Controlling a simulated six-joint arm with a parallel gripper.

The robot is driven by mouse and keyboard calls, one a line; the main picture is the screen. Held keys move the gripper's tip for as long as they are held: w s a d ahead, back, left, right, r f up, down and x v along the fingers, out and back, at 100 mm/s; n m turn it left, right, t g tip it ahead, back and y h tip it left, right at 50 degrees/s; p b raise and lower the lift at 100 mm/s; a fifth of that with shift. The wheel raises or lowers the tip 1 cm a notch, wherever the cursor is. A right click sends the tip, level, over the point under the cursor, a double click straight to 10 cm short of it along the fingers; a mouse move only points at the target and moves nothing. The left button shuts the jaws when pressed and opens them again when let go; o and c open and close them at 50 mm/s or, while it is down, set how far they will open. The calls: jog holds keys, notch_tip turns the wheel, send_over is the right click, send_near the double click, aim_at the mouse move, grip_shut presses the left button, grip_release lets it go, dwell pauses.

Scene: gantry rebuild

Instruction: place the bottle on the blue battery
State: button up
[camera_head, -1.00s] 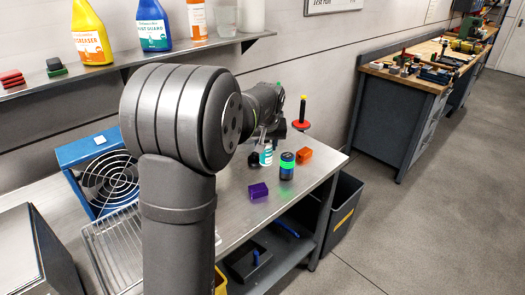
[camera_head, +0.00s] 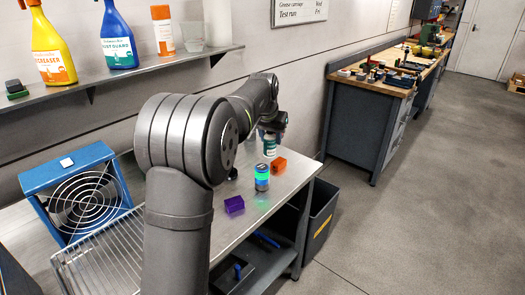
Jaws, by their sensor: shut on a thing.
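The bottle (camera_head: 270,146), small and white with a teal label, is upright beneath my gripper (camera_head: 271,131) at the far end of the steel bench. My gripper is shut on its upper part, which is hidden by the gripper. The bottle appears behind and slightly right of the blue battery (camera_head: 262,179), apart from it. Whether its base clears the bench is hard to tell.
An orange block (camera_head: 279,166) stands right of the battery, close to it. A purple block (camera_head: 234,204) lies to its front left. A small dark object (camera_head: 233,173) is behind left. A fan unit (camera_head: 80,192) and wire rack (camera_head: 103,255) occupy the left side.

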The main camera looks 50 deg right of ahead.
jog(key=shift+w+f, duration=0.55)
jog(key=shift+f, duration=0.45)
jog(key=shift+w+f, duration=0.6)
jog(key=shift+f, duration=0.4)
jog(key=shift+w+f, duration=0.55)
jog(key=shift+f, duration=0.45)
jog(key=o, duration=1)
jog(key=shift+f, duration=0.15)
jog(key=shift+r, duration=0.45)
jog(key=v, duration=1.1)
jog(key=shift+a, duration=0.3)
